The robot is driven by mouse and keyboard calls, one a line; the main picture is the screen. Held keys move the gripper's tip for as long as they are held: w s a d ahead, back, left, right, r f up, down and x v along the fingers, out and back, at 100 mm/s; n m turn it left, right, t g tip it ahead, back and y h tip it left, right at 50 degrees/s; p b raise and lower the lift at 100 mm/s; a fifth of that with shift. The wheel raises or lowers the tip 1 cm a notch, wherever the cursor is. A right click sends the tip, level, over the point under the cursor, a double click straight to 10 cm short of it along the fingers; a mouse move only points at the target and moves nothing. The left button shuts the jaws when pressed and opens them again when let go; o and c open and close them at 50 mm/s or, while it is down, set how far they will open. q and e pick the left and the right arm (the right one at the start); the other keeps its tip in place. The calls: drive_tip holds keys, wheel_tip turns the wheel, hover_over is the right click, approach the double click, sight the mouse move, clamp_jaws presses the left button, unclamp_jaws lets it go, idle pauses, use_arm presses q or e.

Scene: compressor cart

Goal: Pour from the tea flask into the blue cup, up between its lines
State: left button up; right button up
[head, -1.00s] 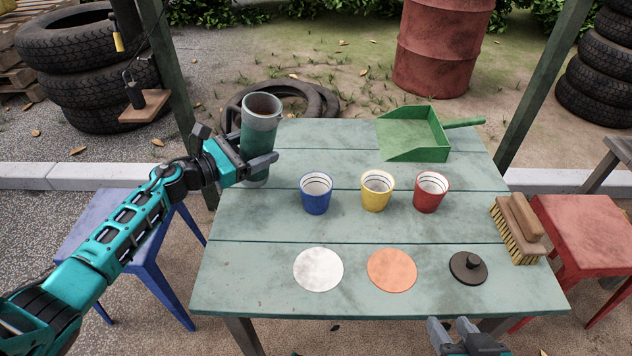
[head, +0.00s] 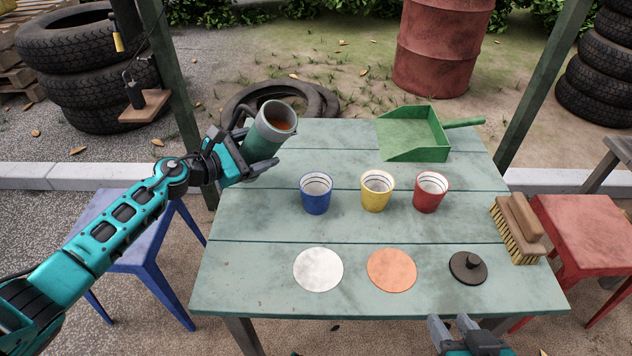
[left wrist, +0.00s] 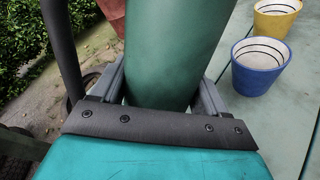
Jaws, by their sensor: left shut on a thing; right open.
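The green tea flask (head: 262,140) has a grey rim and brown tea shows in its open mouth. My left gripper (head: 262,167) is shut on its body, which also fills the middle of the left wrist view (left wrist: 170,50). The flask is tilted to the right, its mouth up and left of the blue cup, apart from it. The blue cup (head: 316,195) stands upright on the table, with dark lines inside its white wall; I see no tea in it. It also shows in the left wrist view (left wrist: 258,75). My right gripper (head: 455,326) is open and empty at the front edge.
A yellow cup (head: 377,192) and a red cup (head: 430,193) stand right of the blue cup on the green table (head: 240,265). White (head: 318,269) and orange (head: 392,270) discs and a black lid (head: 468,267) lie in front. A dustpan (head: 415,140) and brush (head: 516,230) lie farther right.

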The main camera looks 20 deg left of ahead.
use_arm(q)
drive_tip(key=shift+d+r+m+y, duration=0.1)
drive_tip(key=shift+m+y, duration=0.2)
drive_tip(key=shift+m, duration=0.1)
use_arm(e)
drive_tip(key=shift+s+f, duration=0.15)
drive_tip(key=shift+s, duration=0.05)
idle(0.3)
use_arm(q)
drive_tip(key=shift+w+f+m+p, duration=0.1)
drive_tip(key=shift+f+m+p, duration=0.1)
drive_tip(key=shift+m+p, duration=0.25)
use_arm(e)
drive_tip(key=shift+w+d+r, duration=0.1)
drive_tip(key=shift+w+r, duration=0.1)
drive_tip(key=shift+r, duration=0.25)
use_arm(q)
drive_tip(key=shift+a+f+m+y, duration=0.15)
drive_tip(key=shift+a+m+y, duration=0.1)
drive_tip(key=shift+y, duration=0.15)
use_arm(e)
drive_tip(key=shift+s+d+f, duration=0.1)
drive_tip(key=shift+s+f, duration=0.15)
drive_tip(key=shift+s, duration=0.05)
use_arm(q)
drive_tip(key=shift+f+p, duration=0.15)
drive_tip(key=shift+p, duration=0.35)
use_arm(e)
drive_tip(key=shift+w+r, duration=0.15)
drive_tip(key=shift+r, duration=0.25)
